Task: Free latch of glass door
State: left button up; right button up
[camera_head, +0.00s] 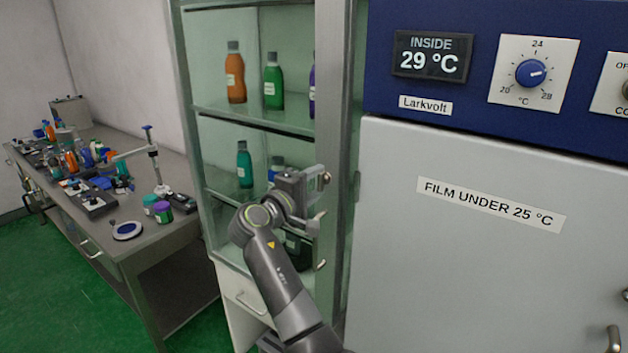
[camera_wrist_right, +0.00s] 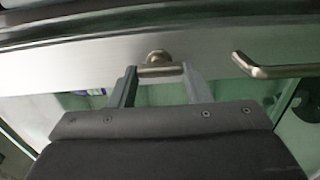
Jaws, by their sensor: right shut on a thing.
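The glass door (camera_head: 265,118) of the tall cabinet stands left of the blue and grey unit, with bottles visible behind it. Its metal frame (camera_wrist_right: 100,55) crosses the right wrist view. The latch (camera_wrist_right: 160,70) is a small metal bar below a round pivot on this frame. My right gripper (camera_head: 322,197) is at the frame. In the right wrist view my right gripper (camera_wrist_right: 158,76) has its two fingers on either side of the latch bar, shut on it. The latch is mostly hidden by my gripper in the head view. My left gripper is not in view.
A curved door handle (camera_wrist_right: 280,68) sits right of the latch in the wrist view. The grey unit (camera_head: 480,270) stands close on the right, its display (camera_head: 432,56) reading 29 °C. A cluttered bench (camera_head: 100,190) stands at the left above green floor.

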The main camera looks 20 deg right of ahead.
dwell(0.5)
jog(key=o, duration=1)
